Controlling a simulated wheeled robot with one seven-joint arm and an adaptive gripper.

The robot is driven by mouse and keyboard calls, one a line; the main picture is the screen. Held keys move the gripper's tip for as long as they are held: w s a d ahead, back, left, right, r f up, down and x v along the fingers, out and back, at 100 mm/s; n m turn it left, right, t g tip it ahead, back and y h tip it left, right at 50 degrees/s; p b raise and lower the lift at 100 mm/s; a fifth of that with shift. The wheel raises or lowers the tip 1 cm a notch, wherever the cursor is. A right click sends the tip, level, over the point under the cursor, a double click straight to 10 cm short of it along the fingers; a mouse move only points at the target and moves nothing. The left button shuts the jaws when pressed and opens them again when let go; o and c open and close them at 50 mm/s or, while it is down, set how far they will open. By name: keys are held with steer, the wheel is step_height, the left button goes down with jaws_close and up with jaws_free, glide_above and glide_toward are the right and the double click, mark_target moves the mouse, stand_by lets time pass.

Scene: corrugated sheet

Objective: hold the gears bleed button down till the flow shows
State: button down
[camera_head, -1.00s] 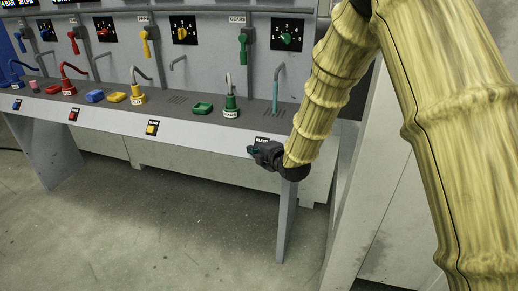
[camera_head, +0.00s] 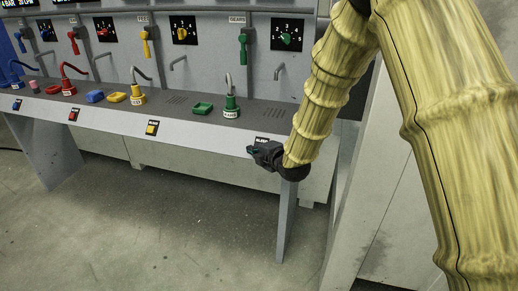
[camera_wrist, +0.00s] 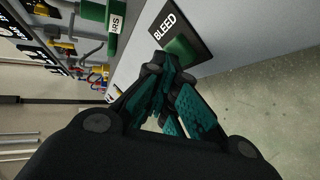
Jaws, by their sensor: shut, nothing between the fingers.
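My gripper (camera_head: 251,150) is shut and empty at the front edge of the bench, below the gears station. In the wrist view its teal-padded fingers (camera_wrist: 168,88) point at the green gears bleed button (camera_wrist: 181,50) on a black plate marked BLEED (camera_wrist: 164,27). The fingertips are right at the button; I cannot tell whether they press it. In the head view my gripper hides the button, and only the BLEED label (camera_head: 262,140) shows above it. The gears spout (camera_head: 279,70) on the back panel has no visible stream under it.
A green GEARS oiler (camera_head: 231,107) and green block (camera_head: 202,108) stand on the bench. Above are the green lever (camera_head: 243,46) and the gears dial (camera_head: 287,35). Yellow (camera_head: 152,128) and red (camera_head: 74,115) bleed buttons sit further left. The floor in front is clear.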

steer(key=shift+s+a+r, duration=0.15)
steer(key=shift+s+r, duration=0.35)
steer(key=s+r+p, duration=0.1)
steer(key=s+a+r+p, duration=0.1)
steer(key=s+r, duration=0.1)
steer(key=shift+s+r, duration=0.2)
steer(key=shift+r, duration=0.05)
stand_by(0.5)
steer(key=shift+f, duration=0.1)
steer(key=s+d+f+m+g+h+p, duration=0.25)
steer(key=s+d+f+m, duration=0.35)
steer(key=s+f, duration=0.4)
steer(key=s+d+f+m+g+h+p, duration=0.25)
steer(key=s+d+f+m, duration=0.45)
steer(key=f, duration=0.5)
steer(key=s+d+f+m+g+p, duration=0.1)
steer(key=s+d+f+m+g, duration=0.1)
steer(key=s, duration=0.8)
steer(key=s+d+f+m+g+h+p, duration=0.1)
steer(key=s+d+f+m+g+p, duration=0.1)
steer(key=s, duration=0.9)
steer(key=s+d+f+m+g+p, duration=0.1)
steer(key=s+d+f+m+g, duration=0.2)
steer(key=s, duration=0.8)
steer(key=d+f+m, duration=0.2)
steer(key=d+m, duration=0.1)
steer(key=m, duration=0.1)
steer(key=shift+s+d+g+h, duration=0.2)
steer(key=shift+s+g+h, duration=0.05)
steer(key=shift+g+h, duration=0.05)
